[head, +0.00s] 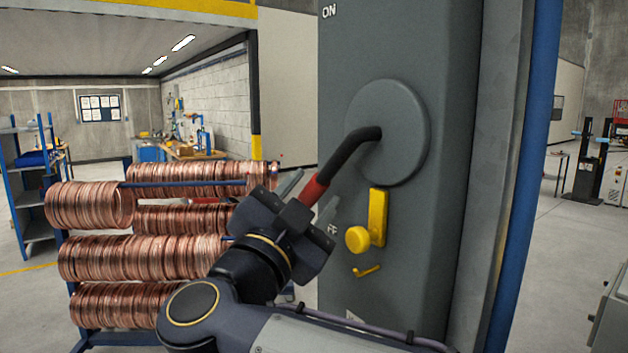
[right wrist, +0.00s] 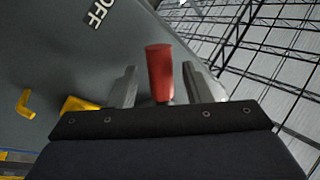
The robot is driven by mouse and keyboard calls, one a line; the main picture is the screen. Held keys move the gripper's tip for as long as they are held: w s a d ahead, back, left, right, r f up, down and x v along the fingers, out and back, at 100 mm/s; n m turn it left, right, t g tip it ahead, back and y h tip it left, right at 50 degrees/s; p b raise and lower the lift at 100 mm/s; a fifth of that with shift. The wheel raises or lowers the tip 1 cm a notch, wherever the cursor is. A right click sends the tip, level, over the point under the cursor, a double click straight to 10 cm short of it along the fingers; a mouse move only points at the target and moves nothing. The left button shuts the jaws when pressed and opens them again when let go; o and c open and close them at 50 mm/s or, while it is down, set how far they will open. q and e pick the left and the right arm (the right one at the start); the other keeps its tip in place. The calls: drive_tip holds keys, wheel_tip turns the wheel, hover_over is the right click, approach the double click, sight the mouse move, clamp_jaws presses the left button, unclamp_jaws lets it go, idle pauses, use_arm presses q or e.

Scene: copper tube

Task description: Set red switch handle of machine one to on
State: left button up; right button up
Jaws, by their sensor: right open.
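The switch handle is a dark bent lever with a red grip (head: 314,190), fixed to a round grey disc (head: 405,125) on the tall grey machine cabinet (head: 440,60). The lever points down and left, toward the partly hidden OFF label; the ON label (head: 329,11) is at the top. My right gripper (head: 308,198) is open, with its fingers on either side of the red grip. In the right wrist view the red grip (right wrist: 160,72) stands between the two fingers (right wrist: 158,85), with gaps visible on both sides. My left gripper is not in view.
A yellow latch (head: 377,218) with a round knob sits below the disc. A rack of copper coils (head: 140,255) stands to the left, behind my right arm. A blue post (head: 525,170) runs along the cabinet's right side. Open floor lies further right.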

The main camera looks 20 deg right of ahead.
drive_tip(key=shift+w+d+r, duration=0.25)
drive_tip(key=shift+w+d, duration=0.15)
drive_tip(key=shift+w, duration=0.15)
clamp_jaws()
